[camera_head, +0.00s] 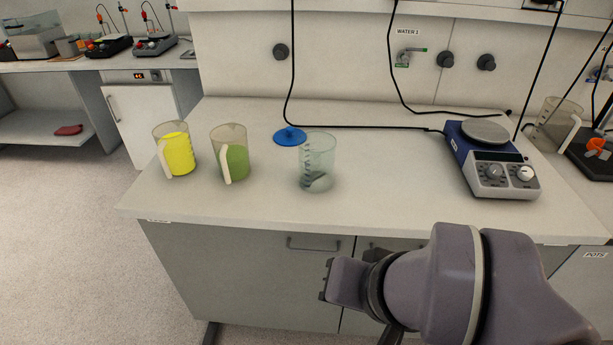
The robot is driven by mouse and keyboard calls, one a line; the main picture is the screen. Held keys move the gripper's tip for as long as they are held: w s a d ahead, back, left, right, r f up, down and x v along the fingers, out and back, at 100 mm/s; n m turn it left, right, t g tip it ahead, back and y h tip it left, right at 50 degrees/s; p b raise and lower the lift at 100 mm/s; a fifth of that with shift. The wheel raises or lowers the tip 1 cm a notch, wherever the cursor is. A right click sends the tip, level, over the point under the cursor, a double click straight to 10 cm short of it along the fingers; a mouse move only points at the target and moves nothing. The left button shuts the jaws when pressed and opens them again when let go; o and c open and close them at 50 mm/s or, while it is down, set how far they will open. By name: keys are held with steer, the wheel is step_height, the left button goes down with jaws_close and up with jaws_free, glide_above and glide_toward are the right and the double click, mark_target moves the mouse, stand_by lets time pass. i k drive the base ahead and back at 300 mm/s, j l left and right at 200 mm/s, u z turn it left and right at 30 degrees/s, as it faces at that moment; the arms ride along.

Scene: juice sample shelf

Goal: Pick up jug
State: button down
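A jug with yellow liquid (179,153) stands at the left end of the white bench (400,205), its pale handle towards me. A jug with green liquid (236,162) stands just right of it, also with its handle towards me. A clear container with dark marks down its side (318,160) stands further right and has something dark at its bottom. Another clear jug with a white handle (556,122) stands at the far right. My gripper (326,281) is low in front of the bench cupboards, apart from the jugs. Its fingers are too unclear to judge their opening.
A blue lid (290,136) lies behind the clear container. A blue hotplate (491,160) with a round top stands on the right of the bench. Black cables hang down and run along the back. The bench is clear between the clear container and the hotplate.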

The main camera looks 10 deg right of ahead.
mark_target(175, 152)
steer(key=i+j+z, duration=0.2)
steer(key=j+z, duration=0.15)
steer(key=j, duration=0.75)
steer(key=i+j+z, duration=0.1)
steer(key=j+z, duration=0.3)
steer(key=j, duration=0.7)
steer(key=j+z, duration=0.35)
steer(key=j, duration=0.75)
steer(key=k, duration=0.05)
